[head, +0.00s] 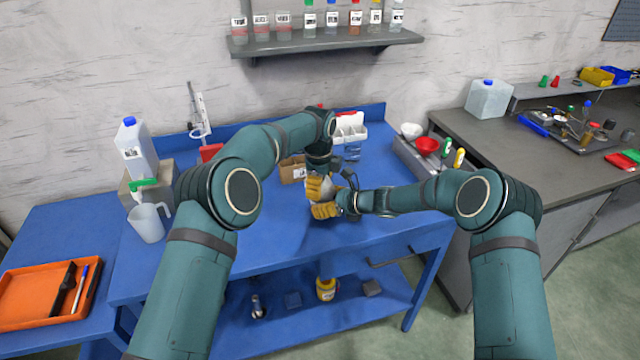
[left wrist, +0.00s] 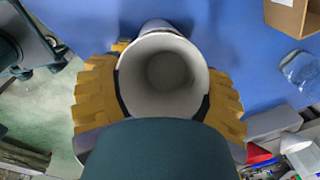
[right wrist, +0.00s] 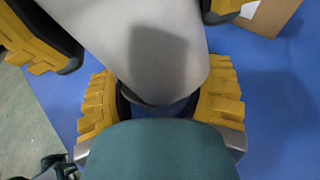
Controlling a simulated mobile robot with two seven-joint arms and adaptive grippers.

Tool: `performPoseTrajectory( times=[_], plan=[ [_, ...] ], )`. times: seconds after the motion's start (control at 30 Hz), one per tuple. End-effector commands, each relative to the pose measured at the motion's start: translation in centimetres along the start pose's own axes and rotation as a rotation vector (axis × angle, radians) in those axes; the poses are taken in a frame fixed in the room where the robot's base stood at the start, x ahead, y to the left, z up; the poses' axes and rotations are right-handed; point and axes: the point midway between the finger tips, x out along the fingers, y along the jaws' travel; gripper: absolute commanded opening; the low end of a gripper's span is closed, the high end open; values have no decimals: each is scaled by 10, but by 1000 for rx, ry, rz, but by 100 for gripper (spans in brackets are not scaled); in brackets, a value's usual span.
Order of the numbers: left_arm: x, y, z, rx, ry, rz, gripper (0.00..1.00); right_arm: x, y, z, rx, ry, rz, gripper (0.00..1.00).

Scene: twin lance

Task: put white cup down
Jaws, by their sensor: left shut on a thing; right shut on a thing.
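The white cup (left wrist: 166,72) is held between my two grippers over the blue table. In the left wrist view I look into its open, empty mouth, with the yellow fingers of my left gripper (left wrist: 160,97) on either side of it. In the right wrist view the cup's smooth side (right wrist: 130,40) runs down between the fingers of my right gripper (right wrist: 160,103), and yellow fingers of the left show at the top. In the head view the left gripper (head: 319,187) sits just above the right gripper (head: 325,210), hiding most of the cup. I cannot tell whether its base touches the table.
The blue table (head: 270,235) has clear surface left of the grippers. A cardboard box (head: 293,170) stands close behind them. A clear jug (head: 148,222) stands at the left, an orange tray (head: 20,300) at far left.

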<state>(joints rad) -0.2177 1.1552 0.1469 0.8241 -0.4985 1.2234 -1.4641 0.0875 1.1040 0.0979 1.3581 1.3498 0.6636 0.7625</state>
Motion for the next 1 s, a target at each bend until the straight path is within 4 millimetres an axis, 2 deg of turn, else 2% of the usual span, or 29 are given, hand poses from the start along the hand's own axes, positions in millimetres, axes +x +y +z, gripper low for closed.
performPoseTrajectory(
  times=[0.1, 0.13, 0.2, 0.47, 0.6, 0.77, 1.0],
  plan=[
    [4, 1, 0, 0, 0, 2, 44, 0, 0, 0, 0, 0, 0, 34],
    [4, 1, 0, 0, 0, 2, 74, 0, 0, 0, 0, 0, 0, 34],
    [4, 1, 0, 0, 0, 1, 99, 0, 0, 0, 0, 0, 0, 34],
    [4, 0, 0, 0, 0, 1, 100, 0, 0, 0, 0, 0, 0, 34],
    [-4, 0, 0, 0, 0, -1, 100, 0, 0, 0, 0, 0, 0, 34],
    [-28, -1, 0, 0, 0, -2, 100, 0, 0, 0, 0, 0, 0, 34],
    [-79, -1, 0, 0, 0, -3, 100, 0, 0, 0, 0, 0, 0, 34]
  ],
)
